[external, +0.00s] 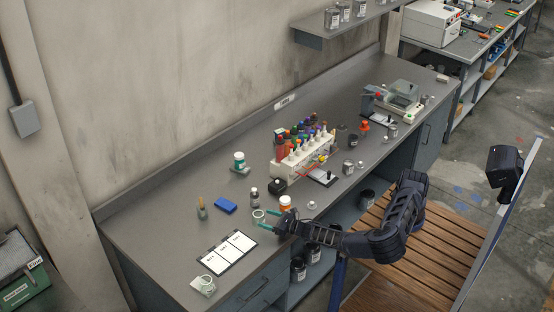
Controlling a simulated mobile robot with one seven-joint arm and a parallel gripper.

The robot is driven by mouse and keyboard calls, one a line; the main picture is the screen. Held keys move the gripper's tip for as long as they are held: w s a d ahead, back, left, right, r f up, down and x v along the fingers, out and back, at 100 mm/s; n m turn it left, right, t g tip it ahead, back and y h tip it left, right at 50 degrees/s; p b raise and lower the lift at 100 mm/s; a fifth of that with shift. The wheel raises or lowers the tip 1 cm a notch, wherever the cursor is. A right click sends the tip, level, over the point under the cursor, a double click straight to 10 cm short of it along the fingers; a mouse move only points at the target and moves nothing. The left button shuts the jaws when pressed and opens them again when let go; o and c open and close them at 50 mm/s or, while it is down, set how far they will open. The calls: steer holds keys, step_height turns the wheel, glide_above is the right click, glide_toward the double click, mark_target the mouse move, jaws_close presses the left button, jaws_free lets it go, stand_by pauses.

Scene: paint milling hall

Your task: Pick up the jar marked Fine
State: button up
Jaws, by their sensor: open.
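I cannot read the word Fine on any jar; labels are too small. The orange-lidded jar is just behind the gripper.
A rack of colourful bottles (303,154) stands behind. The bench's left end is clear.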

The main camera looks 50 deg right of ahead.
mark_target(255, 215)
steer(key=shift+x, duration=3.15)
steer(key=shift+s+a+r, duration=0.1)
steer(key=shift+r, duration=0.1)
steer(key=shift+c, duration=0.2)
steer(key=c, duration=1)
